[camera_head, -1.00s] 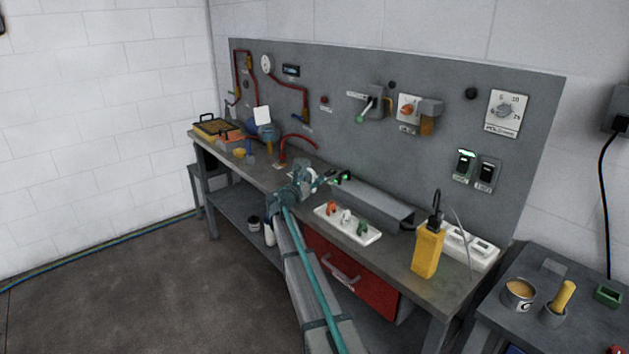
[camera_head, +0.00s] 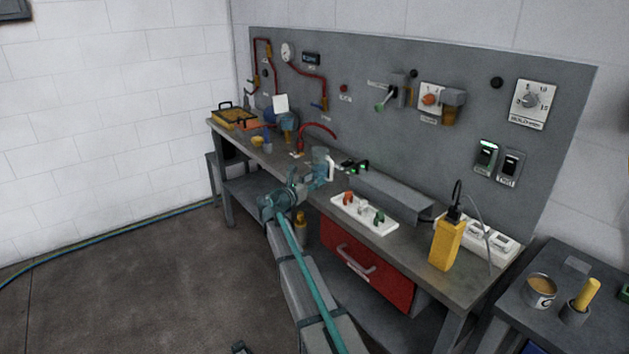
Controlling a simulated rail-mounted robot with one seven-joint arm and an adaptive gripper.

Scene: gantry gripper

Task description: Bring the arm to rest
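My arm reaches up from the bottom of the view, with its grey and teal forearm running to a wrist left of the bench's front edge. My gripper (camera_head: 322,167) is at the end of the wrist and shows in front of the middle of the grey bench (camera_head: 385,238). It is small, pale and teal here, and its fingers are not clear enough to tell open from shut. I see nothing certain held in it. A small black item with green spots (camera_head: 357,167) lies on the bench behind it, to the right.
A white strip with coloured knobs (camera_head: 364,214), a yellow handheld device (camera_head: 447,244) and a red drawer (camera_head: 367,264) are to the right of my gripper. The grey panel (camera_head: 410,150) stands behind the bench. The floor (camera_head: 130,290) at the left is mostly clear.

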